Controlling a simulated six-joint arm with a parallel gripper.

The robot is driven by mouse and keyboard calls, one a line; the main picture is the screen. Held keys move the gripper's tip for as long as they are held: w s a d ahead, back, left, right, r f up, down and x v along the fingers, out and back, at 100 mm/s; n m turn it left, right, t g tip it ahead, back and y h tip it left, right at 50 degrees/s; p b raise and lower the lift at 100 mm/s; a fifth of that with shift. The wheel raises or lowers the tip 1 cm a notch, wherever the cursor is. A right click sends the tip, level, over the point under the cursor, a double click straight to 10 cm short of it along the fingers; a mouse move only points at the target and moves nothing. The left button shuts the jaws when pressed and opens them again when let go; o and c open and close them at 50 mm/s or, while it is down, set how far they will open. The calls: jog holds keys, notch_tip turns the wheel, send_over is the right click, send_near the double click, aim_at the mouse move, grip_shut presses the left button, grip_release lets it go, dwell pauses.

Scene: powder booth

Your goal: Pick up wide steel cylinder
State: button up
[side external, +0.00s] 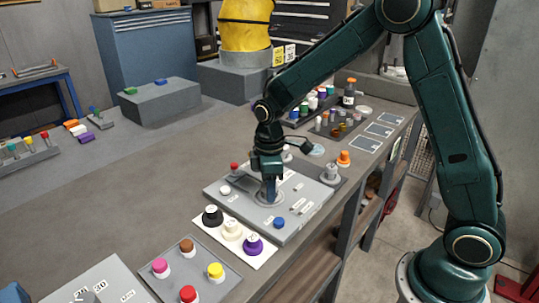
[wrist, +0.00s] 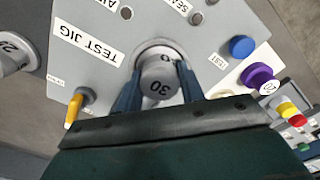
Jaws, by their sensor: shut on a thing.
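The wide steel cylinder (wrist: 158,72), its top marked 30, is between my gripper's two dark fingers in the wrist view. My gripper (wrist: 157,88) is shut on it, one finger on each side. The cylinder is at the round steel seat (wrist: 152,44) of the grey test jig (wrist: 88,20); I cannot tell whether it is seated or slightly raised. In the side view my gripper (side external: 270,190) points straight down over the jig plate (side external: 238,204), and its fingers mostly hide the cylinder.
Another steel cylinder (wrist: 14,54) stands beside the jig, on a grey base. A blue button (wrist: 242,46) and an orange-yellow lever (wrist: 74,108) are on the jig. Black, cream and purple-topped pieces (side external: 253,245) stand on a white card in front.

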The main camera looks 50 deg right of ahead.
notch_tip(320, 180, up, 20)
dwell(0.6)
dwell(0.5)
jog(key=w+d+f, duration=0.1)
jog(key=d+f, duration=1.3)
jog(key=d, duration=0.4)
jog(key=shift+d, duration=0.25)
jog(key=shift+w+f, duration=0.1)
jog(key=shift+f, duration=0.15)
jog(key=shift+f, duration=2.8)
jog(key=shift+f, duration=0.6)
